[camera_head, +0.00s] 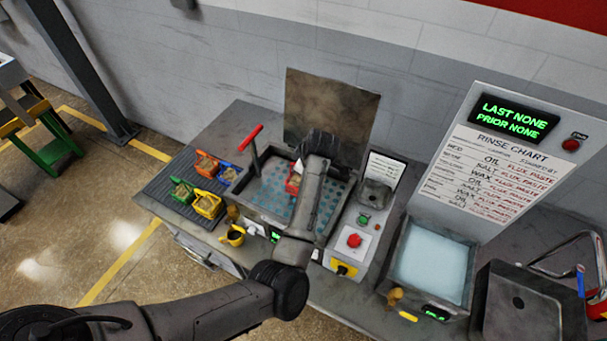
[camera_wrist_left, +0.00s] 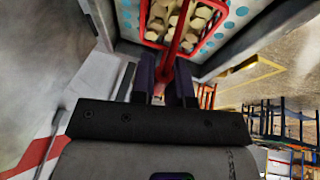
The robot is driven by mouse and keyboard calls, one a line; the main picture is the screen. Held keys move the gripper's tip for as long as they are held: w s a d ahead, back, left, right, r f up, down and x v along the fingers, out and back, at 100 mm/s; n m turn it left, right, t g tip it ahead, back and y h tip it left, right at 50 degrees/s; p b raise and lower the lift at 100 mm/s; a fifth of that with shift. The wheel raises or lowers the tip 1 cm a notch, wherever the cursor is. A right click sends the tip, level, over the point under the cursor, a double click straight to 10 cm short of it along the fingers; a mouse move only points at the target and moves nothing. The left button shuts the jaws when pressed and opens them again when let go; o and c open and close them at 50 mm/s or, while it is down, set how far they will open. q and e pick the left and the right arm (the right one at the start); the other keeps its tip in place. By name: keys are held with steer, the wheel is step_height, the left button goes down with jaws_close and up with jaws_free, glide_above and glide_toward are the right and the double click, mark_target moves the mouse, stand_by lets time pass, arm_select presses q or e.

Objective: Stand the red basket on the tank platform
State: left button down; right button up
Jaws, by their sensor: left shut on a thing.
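The red basket (camera_head: 293,184) is mostly hidden behind my arm in the head view. In the left wrist view the basket (camera_wrist_left: 208,40) shows its red rim, red handle and pale pieces inside. My left gripper (camera_wrist_left: 165,85) is shut on its handle. In the head view the gripper (camera_head: 301,165) is over the tank. The tank platform (camera_head: 262,194) is a grey plate with blue dots, and it lies around and under the basket; the platform also shows in the left wrist view (camera_wrist_left: 240,12). I cannot tell whether the basket touches it. My right gripper is not in view.
Green (camera_head: 182,191), yellow (camera_head: 207,204), orange (camera_head: 206,164) and blue (camera_head: 229,173) baskets stand on a dark ribbed mat left of the tank. A red T-handle (camera_head: 252,138) rises at the tank's left edge. A raised panel (camera_head: 330,110) stands behind. A control box (camera_head: 350,244) is at the right.

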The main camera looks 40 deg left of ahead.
arm_select(q)
steer(key=shift+f+p, duration=0.4)
steer(key=shift+f, duration=1.45)
steer(key=shift+f, duration=0.15)
steer(key=c, duration=1.1)
jaws_free()
